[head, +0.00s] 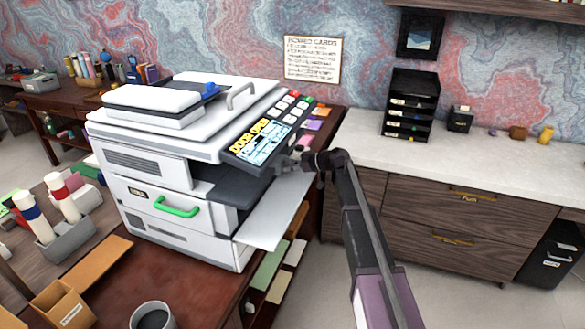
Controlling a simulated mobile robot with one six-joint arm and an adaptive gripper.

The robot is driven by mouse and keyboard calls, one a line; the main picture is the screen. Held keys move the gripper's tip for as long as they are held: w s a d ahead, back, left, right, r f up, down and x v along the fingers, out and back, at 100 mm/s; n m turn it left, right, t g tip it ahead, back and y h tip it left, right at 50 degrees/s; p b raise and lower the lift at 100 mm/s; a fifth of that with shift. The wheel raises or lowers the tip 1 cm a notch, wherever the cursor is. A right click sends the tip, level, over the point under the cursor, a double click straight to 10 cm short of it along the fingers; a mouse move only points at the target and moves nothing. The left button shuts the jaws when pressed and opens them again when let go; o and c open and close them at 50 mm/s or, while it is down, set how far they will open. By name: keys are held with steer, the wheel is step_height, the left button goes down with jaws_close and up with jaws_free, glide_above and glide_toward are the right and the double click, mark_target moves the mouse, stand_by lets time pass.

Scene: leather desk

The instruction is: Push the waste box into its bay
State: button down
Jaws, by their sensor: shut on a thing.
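The white printer (165,165) stands on the brown desk, and its screen (263,143) reads "DOOR OPEN". A white door panel (277,222) hangs open on its right side. A dark grey box (238,186), which looks like the waste box, sits in the opening under the screen, its right end by the door side. My gripper (286,163) is at that right end, coming in from the right, and is shut on it. The fingertips are small and partly lost against the dark parts, and the inside of the bay is hidden.
A green handle (177,207) is on the printer's front. A mug (152,317), a card box (62,305) and a holder with white bottles (68,240) stand on the near left. The white counter (450,160) at right has clear room beside a black tray stack (411,105).

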steer(key=shift+w+a, duration=0.3)
steer(key=shift+a, duration=0.6)
steer(key=shift+c, duration=2)
jaws_free()
steer(key=shift+a, duration=0.1)
steer(key=s+d, duration=0.3)
steer(key=d, duration=0.6)
steer(key=s+d, duration=0.3)
steer(key=d, duration=0.7)
steer(key=shift+s+d+r, duration=0.15)
steer(key=shift+s+d, duration=0.05)
steer(key=shift+d, duration=0.1)
